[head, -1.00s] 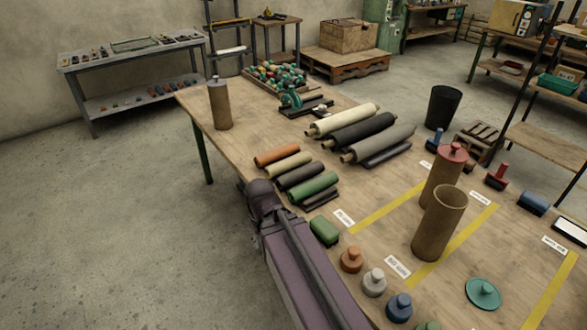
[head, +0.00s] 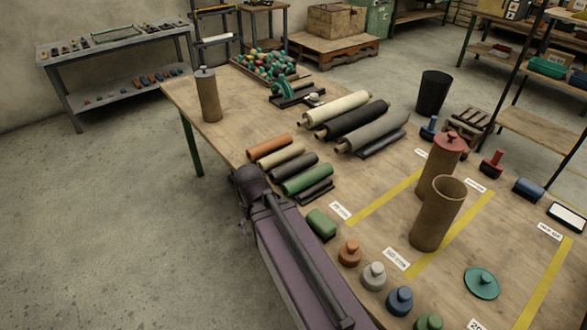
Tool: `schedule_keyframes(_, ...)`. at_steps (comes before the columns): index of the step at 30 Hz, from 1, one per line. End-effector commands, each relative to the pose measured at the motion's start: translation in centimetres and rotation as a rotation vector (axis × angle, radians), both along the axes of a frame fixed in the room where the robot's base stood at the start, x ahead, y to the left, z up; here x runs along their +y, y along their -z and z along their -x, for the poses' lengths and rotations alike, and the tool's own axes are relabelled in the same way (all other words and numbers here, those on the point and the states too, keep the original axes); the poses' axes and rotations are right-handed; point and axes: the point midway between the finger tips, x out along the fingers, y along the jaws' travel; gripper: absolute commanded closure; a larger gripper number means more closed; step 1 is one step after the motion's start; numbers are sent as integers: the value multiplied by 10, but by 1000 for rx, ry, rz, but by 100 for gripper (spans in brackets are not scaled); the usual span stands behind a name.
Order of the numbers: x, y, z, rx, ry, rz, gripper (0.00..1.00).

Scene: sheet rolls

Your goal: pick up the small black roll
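The small black roll (head: 293,172) lies on the wooden table in a row of small rolls, between a tan roll (head: 281,157) and a green roll (head: 307,179). An orange roll (head: 270,147) lies at the far end of that row. A larger black roll (head: 352,119) lies to the right, between a cream roll (head: 336,107) and a grey roll (head: 373,132). A purple link of my arm rises in front of the table's near edge, just below the small rolls. My gripper is not in view.
On the table (head: 232,118), a brown tube (head: 437,214) and a red-capped tube (head: 440,168) stand upright at the right. A capped brown tube (head: 208,97) stands at the far left corner. A green block (head: 321,223) and several knobbed pieces line the near edge.

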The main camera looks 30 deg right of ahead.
Motion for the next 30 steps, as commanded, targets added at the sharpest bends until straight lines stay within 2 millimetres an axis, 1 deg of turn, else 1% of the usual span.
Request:
schedule_keyframes(5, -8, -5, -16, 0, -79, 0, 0)
schedule_keyframes(11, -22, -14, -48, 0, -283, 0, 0)
schedule_keyframes(20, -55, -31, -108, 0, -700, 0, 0)
schedule_keyframes(30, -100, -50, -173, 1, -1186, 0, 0)
